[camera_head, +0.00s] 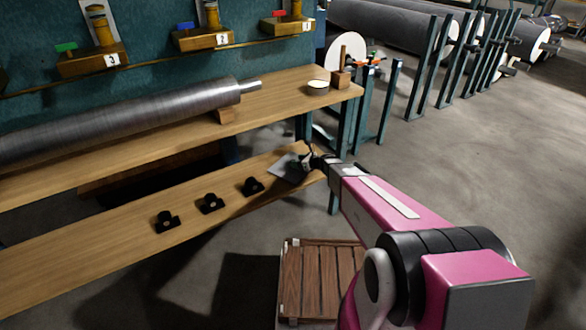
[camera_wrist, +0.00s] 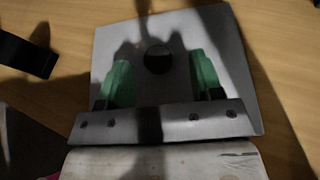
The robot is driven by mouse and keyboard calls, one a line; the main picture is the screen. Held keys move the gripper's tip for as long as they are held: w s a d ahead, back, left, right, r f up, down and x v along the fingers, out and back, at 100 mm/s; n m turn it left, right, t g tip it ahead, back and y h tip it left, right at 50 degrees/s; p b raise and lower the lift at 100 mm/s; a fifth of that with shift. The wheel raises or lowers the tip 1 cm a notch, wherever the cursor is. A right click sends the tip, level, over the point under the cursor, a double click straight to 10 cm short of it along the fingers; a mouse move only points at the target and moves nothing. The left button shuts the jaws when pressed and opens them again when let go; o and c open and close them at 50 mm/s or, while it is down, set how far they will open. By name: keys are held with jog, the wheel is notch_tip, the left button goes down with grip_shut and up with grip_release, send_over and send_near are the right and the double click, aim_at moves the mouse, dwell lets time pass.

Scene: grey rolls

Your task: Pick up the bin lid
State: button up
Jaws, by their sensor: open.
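The bin lid is a flat grey square plate with a round black knob in its middle. In the head view the lid (camera_head: 284,168) lies on the lower wooden shelf near its right end, partly covered by my gripper (camera_head: 307,160). In the wrist view the lid (camera_wrist: 222,45) fills the centre. My gripper (camera_wrist: 160,78) is open above it, with a green-padded finger on each side of the dark knob (camera_wrist: 158,59). The fingers look apart from the knob. How high they are above the lid is hard to tell.
Several black blocks (camera_head: 210,203) stand in a row on the lower shelf (camera_head: 110,250) left of the lid. The upper bench (camera_head: 290,90) carries a long grey roll (camera_head: 120,115) above. A slatted wooden crate (camera_head: 322,280) stands on the floor below.

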jog(key=x, duration=0.3)
jog(key=shift+a+f, duration=0.1)
jog(key=shift+a, duration=0.15)
jog(key=c, duration=1)
